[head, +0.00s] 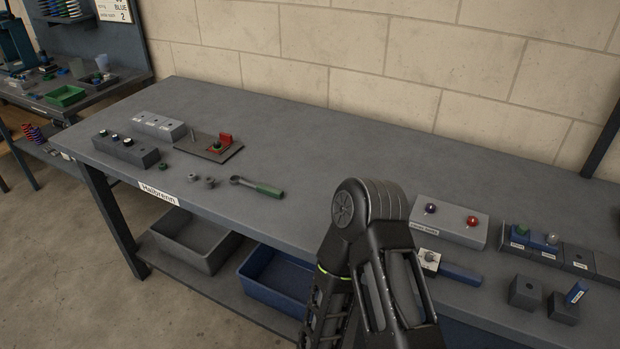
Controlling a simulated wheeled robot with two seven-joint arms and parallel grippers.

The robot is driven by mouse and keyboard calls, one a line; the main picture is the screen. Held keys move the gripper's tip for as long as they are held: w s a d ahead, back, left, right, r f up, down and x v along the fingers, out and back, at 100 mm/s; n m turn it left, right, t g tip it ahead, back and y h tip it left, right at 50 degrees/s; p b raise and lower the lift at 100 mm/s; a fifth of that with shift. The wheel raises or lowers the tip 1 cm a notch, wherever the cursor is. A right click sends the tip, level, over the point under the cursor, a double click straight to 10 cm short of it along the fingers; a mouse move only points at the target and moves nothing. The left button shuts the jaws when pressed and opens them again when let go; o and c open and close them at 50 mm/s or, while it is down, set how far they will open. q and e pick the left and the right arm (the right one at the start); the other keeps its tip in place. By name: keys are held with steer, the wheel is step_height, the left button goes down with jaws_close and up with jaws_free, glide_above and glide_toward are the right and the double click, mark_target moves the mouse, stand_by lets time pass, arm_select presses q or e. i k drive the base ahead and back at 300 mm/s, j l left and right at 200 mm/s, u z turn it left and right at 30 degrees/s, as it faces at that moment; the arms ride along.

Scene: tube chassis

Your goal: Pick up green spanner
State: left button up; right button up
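The green spanner (262,188) lies flat on the grey workbench (330,150), near its front edge and left of the middle. Its grey ring head points left and its green handle points right. Nothing covers it and nothing touches it. One of my black arms rises from the bottom middle of the head view, to the right of the spanner and apart from it. Only its links and a rounded joint show. Neither gripper's fingers can be seen.
Small grey nuts (202,181) and a green piece (163,167) lie left of the spanner. A dark plate (208,149) with a red part is behind it. A grey block with knobs (450,221) stands to the right.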

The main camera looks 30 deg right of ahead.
mark_target(271, 191)
steer(key=z, duration=0.6)
steer(key=i+j, duration=0.15)
steer(key=j, duration=0.25)
steer(key=i+j+z, duration=0.1)
steer(key=j, duration=0.3)
steer(key=i+j, duration=0.2)
steer(key=j, duration=0.2)
steer(key=z, duration=1.8)
